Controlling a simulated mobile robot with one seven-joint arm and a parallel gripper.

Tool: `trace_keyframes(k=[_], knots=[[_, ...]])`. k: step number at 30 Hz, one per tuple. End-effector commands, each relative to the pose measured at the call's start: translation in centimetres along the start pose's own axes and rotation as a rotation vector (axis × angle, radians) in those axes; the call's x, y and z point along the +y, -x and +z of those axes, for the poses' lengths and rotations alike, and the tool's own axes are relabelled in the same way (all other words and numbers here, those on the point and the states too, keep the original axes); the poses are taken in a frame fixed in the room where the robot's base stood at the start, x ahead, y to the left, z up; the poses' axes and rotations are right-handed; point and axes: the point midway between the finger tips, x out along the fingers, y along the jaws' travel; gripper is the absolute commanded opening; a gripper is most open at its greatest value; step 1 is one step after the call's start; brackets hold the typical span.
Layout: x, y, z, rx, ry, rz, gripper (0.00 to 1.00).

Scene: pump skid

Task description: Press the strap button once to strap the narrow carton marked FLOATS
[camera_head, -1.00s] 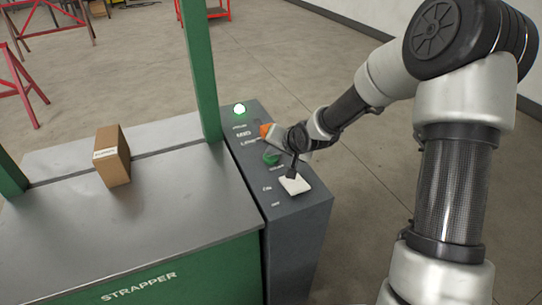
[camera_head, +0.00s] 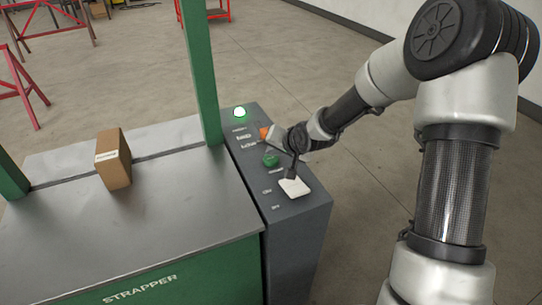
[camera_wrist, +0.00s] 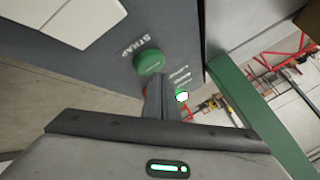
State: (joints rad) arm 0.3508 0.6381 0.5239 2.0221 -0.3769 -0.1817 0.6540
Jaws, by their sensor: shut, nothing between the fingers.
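The narrow brown carton (camera_head: 114,160) stands upright on the strapper's grey top (camera_head: 185,200), at the slot line; its white label is too small to read. The green strap button (camera_head: 270,160) is on the dark control panel (camera_head: 300,215) to the right. In the wrist view the round green button (camera_wrist: 149,62) has the word STRAP beside it. My gripper (camera_head: 292,178) is shut and empty over the panel, close to the button. In the wrist view its fingers (camera_wrist: 160,84) point just right of and below the button; I cannot tell whether they touch anything.
A white switch plate (camera_head: 294,187) lies in front of the button. A lit green lamp (camera_head: 239,112) and an orange part (camera_head: 264,132) are farther back on the panel. A green post (camera_head: 200,70) rises left of the panel. Red stands (camera_head: 50,35) are at the back left.

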Motion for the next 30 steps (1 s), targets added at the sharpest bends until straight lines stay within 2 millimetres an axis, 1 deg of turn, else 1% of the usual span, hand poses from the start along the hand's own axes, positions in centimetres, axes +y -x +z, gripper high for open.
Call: trace_keyframes(k=[1, 13, 27, 30], knots=[[-0.2, 0.3, -0.2, 0.000, 0.000, 0.000, 0.00], [-0.3, 0.4, -0.4, 0.001, -0.001, 0.000, 0.00], [-2.6, 3.6, -2.7, 0.002, -0.002, 0.000, 0.00], [-2.8, 3.8, -2.8, 0.002, -0.001, -0.001, 0.00]])
